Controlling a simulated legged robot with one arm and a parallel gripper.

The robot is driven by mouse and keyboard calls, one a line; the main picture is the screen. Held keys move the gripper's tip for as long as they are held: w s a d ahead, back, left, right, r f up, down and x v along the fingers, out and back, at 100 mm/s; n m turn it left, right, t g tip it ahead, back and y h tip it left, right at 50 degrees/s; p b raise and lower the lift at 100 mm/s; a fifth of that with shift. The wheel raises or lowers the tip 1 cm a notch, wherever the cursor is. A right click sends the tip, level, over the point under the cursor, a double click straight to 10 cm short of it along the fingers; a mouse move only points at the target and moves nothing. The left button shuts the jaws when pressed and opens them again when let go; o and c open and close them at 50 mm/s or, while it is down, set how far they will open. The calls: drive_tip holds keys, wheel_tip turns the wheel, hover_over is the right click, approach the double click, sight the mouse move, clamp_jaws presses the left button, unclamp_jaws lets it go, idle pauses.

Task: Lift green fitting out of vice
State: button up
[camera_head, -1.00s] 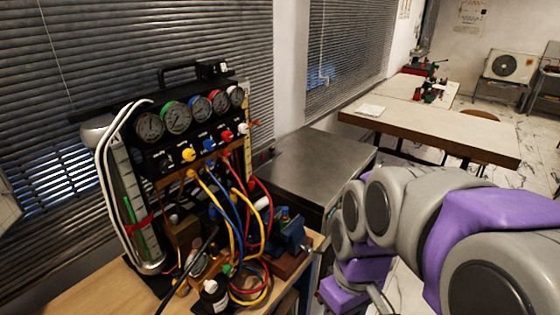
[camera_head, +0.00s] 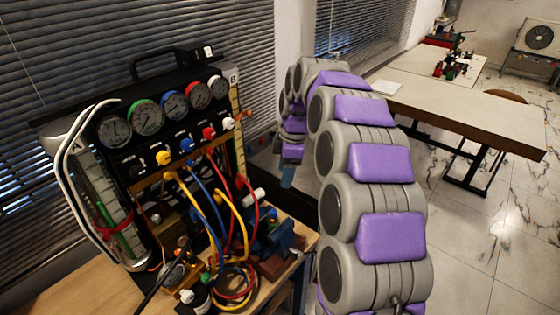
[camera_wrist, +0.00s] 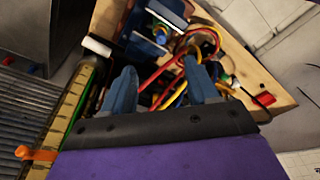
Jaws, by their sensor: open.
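The blue vice (camera_head: 282,238) stands at the right end of the wooden bench. It also shows at the top of the wrist view (camera_wrist: 150,42), beyond my fingers.
The gauge rig (camera_head: 165,125) stands left of the vice. Yellow, red and blue hoses (camera_head: 232,225) loop close beside the vice and show between my fingers in the wrist view. A long table (camera_head: 450,95) is farther right.

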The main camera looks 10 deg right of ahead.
drive_tip(key=b, duration=0.2)
approach(272, 211)
drive_tip(key=f, duration=0.6)
drive_tip(key=shift+d+f, duration=0.2)
drive_tip(key=f, duration=0.1)
drive_tip(key=a+f, duration=0.1)
drive_tip(key=a+f+b, duration=0.1)
drive_tip(key=shift+w+f, duration=0.1)
drive_tip(key=shift+f, duration=0.2)
drive_tip(key=shift+a+f, duration=0.25)
drive_tip(key=shift+f, duration=0.3)
drive_tip(key=shift+d, duration=0.65)
drive_tip(key=shift+a, duration=0.5)
drive_tip(key=c, duration=0.7)
drive_tip(key=shift+d, duration=0.25)
clamp_jaws()
drive_tip(key=shift+o, duration=0.9)
unclamp_jaws()
drive_tip(key=shift+f, duration=0.1)
clamp_jaws()
drive_tip(key=shift+w+a+r, duration=0.2)
drive_tip(key=shift+w+a, duration=0.1)
drive_tip(key=shift+w, duration=0.1)
